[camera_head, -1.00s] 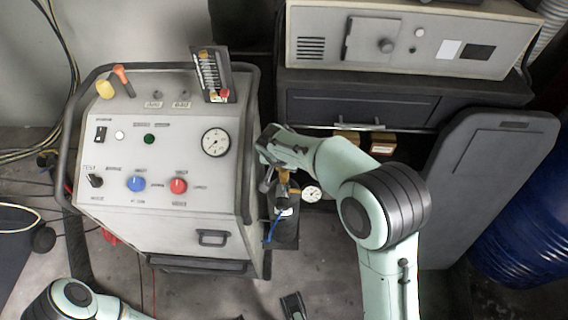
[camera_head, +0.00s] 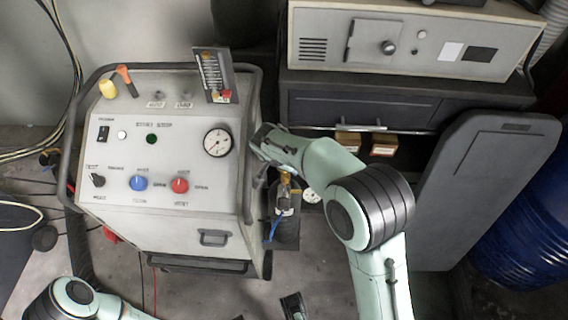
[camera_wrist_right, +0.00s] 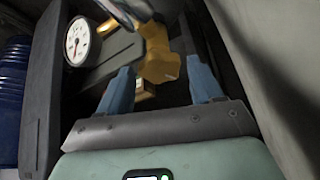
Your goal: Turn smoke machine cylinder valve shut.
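The smoke machine cylinder (camera_head: 286,228) stands upright, dark, at the right side of the machine. Its brass valve (camera_head: 285,178) is on top, and a blue hose is beside it. In the right wrist view the brass valve body (camera_wrist_right: 157,58) is near the space between my fingers, and a shiny rounded part (camera_wrist_right: 125,10) is above it, cut off by the top edge. My right gripper (camera_wrist_right: 161,88) is open, its two blue fingers apart; contact with the valve is not clear. A dark part at the bottom edge, likely my left gripper (camera_head: 293,305), is mostly out of frame.
The smoke machine (camera_head: 165,215) with knobs and a dial fills the left. A small gauge (camera_wrist_right: 76,41) sits beside the valve. A grey cabinet (camera_head: 360,108) is behind, and a dark panel (camera_head: 470,190) and blue barrel (camera_head: 525,230) are at right.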

